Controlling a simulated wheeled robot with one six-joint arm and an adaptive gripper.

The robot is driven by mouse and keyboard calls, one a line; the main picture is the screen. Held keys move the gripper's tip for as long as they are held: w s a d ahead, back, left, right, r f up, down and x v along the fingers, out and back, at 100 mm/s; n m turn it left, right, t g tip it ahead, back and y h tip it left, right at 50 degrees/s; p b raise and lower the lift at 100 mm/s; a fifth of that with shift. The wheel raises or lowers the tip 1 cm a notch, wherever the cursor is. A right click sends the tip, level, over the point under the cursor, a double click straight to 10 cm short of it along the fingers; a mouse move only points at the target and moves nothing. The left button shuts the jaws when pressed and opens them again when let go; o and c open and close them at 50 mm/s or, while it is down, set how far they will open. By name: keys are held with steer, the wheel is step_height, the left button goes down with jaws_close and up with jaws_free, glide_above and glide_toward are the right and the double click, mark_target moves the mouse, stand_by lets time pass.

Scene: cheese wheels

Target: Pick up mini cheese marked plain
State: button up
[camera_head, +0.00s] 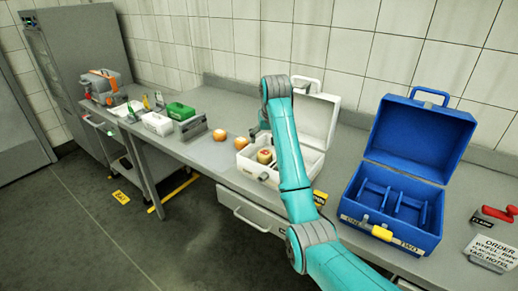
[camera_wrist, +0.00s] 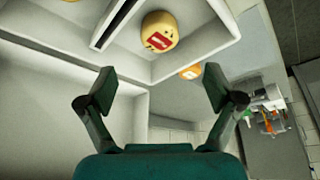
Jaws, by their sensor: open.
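A small round yellow cheese (camera_wrist: 160,28) with a red label lies in a compartment of the white case in the wrist view; its print is too small to read. It appears to be the cheese (camera_head: 265,156) in the white case (camera_head: 258,174) in the head view. My gripper (camera_wrist: 158,90) is open and empty, its two fingers spread apart, with the cheese beyond the fingertips and not touched. In the head view the gripper is mostly hidden by my teal arm. Two orange cheeses (camera_head: 220,134) (camera_head: 241,143) sit on the counter left of the case.
The white case's lid (camera_head: 318,118) stands open behind it. An open blue case (camera_head: 405,233) with empty compartments stands to the right. An order sign (camera_head: 492,250) and a red-handled item (camera_head: 495,214) are far right. White and green bins (camera_head: 158,124) stand on the left.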

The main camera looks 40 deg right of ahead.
mark_target(265, 154)
steer(key=x, duration=0.5)
steer(key=shift+w+d+f, duration=0.15)
steer(key=shift+w+f, duration=0.1)
steer(key=shift+x, duration=2.6)
steer(key=shift+s, duration=0.15)
steer(key=c, duration=1.3)
